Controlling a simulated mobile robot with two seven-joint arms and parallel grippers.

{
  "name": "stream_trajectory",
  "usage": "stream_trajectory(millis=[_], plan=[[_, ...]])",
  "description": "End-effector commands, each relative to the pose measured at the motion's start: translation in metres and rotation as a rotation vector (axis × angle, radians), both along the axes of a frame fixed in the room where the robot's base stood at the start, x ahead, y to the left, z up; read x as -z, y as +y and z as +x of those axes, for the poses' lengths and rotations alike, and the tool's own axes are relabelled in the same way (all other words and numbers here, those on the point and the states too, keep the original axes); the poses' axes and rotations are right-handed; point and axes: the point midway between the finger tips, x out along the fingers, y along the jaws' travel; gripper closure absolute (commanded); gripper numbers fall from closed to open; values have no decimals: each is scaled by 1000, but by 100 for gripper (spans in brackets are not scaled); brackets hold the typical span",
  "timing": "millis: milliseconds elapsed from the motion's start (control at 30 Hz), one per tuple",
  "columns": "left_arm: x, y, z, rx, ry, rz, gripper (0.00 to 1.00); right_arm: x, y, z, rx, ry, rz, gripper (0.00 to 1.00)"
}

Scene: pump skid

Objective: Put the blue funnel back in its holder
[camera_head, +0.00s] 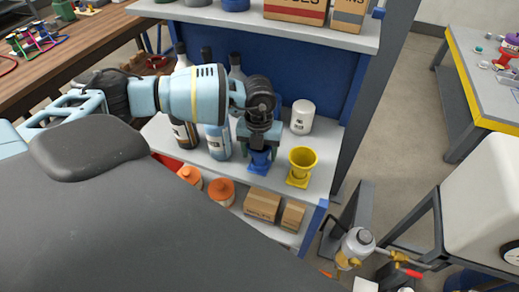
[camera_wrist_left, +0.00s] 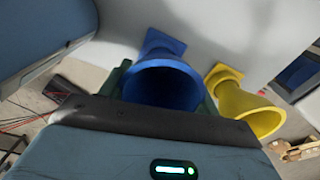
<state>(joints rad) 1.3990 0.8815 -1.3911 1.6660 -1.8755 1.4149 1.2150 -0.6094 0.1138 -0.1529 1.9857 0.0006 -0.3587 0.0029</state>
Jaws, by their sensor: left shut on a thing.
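The blue funnel (camera_wrist_left: 165,88) is between the fingers of my left gripper (camera_head: 260,140), which is shut on it. Its wide mouth faces the wrist camera. In the head view the gripper points down and hides the upper part of the funnel; the lower blue part (camera_head: 260,161) shows under the fingers, at the shelf surface. A blue square piece (camera_wrist_left: 161,42) shows beyond the funnel in the wrist view and looks like its holder. I cannot tell whether the funnel is fully seated in it. My right gripper is not in view.
A yellow funnel (camera_head: 302,158) stands close on the right, on a yellow square base (camera_head: 298,182). A white canister (camera_head: 302,117) stands behind it. Bottles (camera_head: 218,141) stand to the left. An upper shelf (camera_head: 270,24) overhangs the back. Boxes (camera_head: 262,205) lie on the level below.

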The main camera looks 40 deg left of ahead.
Motion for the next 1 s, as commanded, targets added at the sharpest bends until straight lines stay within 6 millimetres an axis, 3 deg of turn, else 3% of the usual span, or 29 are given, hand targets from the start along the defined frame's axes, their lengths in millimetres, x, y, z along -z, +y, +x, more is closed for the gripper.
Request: stream_trajectory(millis=[167,200,400,733,1000], plan=[[0,0,0,0,0,0,70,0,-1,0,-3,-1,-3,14],[0,0,0,0,0,0,36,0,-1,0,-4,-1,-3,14],[0,0,0,0,0,0,13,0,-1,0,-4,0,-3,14],[-5,0,0,0,0,0,13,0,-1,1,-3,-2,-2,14],[-46,0,1,0,-4,-1,13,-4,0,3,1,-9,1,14]])
